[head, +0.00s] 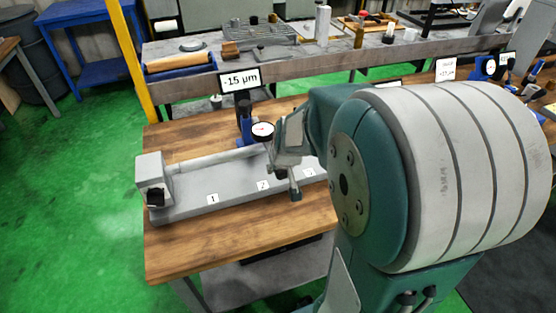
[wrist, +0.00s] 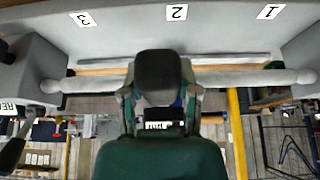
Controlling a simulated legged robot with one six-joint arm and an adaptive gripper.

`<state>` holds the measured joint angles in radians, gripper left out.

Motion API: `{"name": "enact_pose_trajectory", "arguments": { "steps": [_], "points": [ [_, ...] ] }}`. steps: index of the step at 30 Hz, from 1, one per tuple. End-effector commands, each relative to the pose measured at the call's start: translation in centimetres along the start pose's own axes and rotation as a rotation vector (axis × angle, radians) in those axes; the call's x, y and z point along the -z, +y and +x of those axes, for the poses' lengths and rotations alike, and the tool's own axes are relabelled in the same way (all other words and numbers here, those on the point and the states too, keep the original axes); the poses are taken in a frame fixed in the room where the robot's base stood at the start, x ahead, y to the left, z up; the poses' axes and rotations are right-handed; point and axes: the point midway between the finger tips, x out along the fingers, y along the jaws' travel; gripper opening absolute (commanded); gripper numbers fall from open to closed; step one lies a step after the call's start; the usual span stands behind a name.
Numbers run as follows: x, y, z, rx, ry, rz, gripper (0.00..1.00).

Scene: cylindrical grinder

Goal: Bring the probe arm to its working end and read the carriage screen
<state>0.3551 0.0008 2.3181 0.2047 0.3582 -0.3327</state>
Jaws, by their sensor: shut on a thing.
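The measuring fixture (head: 235,192) is a long grey bed on the wooden bench, with labels 1, 2 and 3 on its front. A pale round shaft (head: 215,160) lies along it; the shaft (wrist: 250,78) also crosses the wrist view. A blue carriage post (head: 245,122) with a dial (head: 262,131) stands at the shaft, near the middle. The carriage screen (head: 239,80) above it reads -15 µm. My gripper (wrist: 163,98) is shut on a dark rounded block (wrist: 166,72) in front of the shaft, near label 2. Its contact with the probe arm is hidden.
A yellow post (head: 132,60) stands behind the bench's left corner. A grey rear bench (head: 195,85) holds several tools. A second blue gauge (head: 488,68) stands at the right. The wooden bench top (head: 190,245) is clear in front of the fixture.

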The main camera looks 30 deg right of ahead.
Motion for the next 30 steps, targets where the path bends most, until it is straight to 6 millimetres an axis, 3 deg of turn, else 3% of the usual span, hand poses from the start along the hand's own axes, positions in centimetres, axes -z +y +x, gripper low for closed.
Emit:
{"name": "enact_pose_trajectory", "arguments": {
  "steps": [17,18,20,30],
  "points": [
    [-0.56,-0.06,0.74,0.002,0.019,0.0,0.0],
    [-0.58,-0.06,0.75,0.002,0.018,0.0,0.51],
    [-0.56,-0.05,0.74,0.002,0.019,0.0,0.77],
    [-0.32,-0.02,0.6,0.001,0.025,-0.001,0.77]
  ]
}}
